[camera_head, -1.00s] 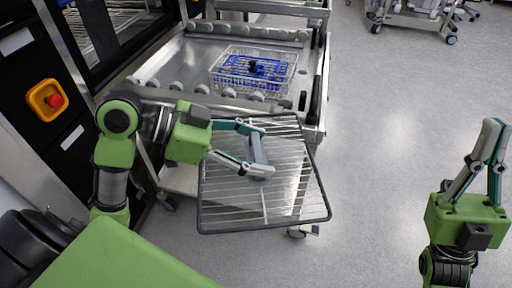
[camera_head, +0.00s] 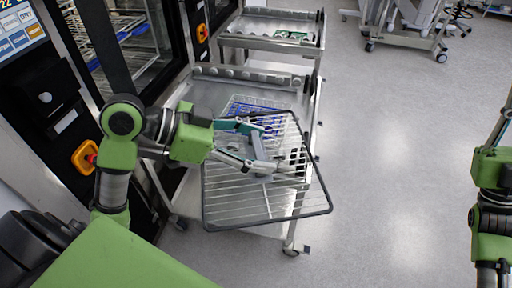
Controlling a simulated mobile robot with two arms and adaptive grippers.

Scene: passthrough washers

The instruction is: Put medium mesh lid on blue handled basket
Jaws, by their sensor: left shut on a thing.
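My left gripper (camera_head: 265,149) is shut on the grey handle of the mesh lid (camera_head: 232,207), a dark-framed wire grid. The lid is held out in front of the steel trolley, its far part overlapping the trolley's near end in the picture. The blue handled basket (camera_head: 245,102) is on the trolley top behind the lid. Only its far part shows clearly; the lid and my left gripper hide the rest. My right gripper (camera_head: 507,118) is at the right edge, away from everything, its fingers partly cut off.
The steel trolley (camera_head: 205,92) has rollers along its far edge and stands beside the black washer (camera_head: 75,90). A second trolley (camera_head: 270,24) with a green item is behind it. Another cart (camera_head: 415,28) stands at the back right. The floor on the right is clear.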

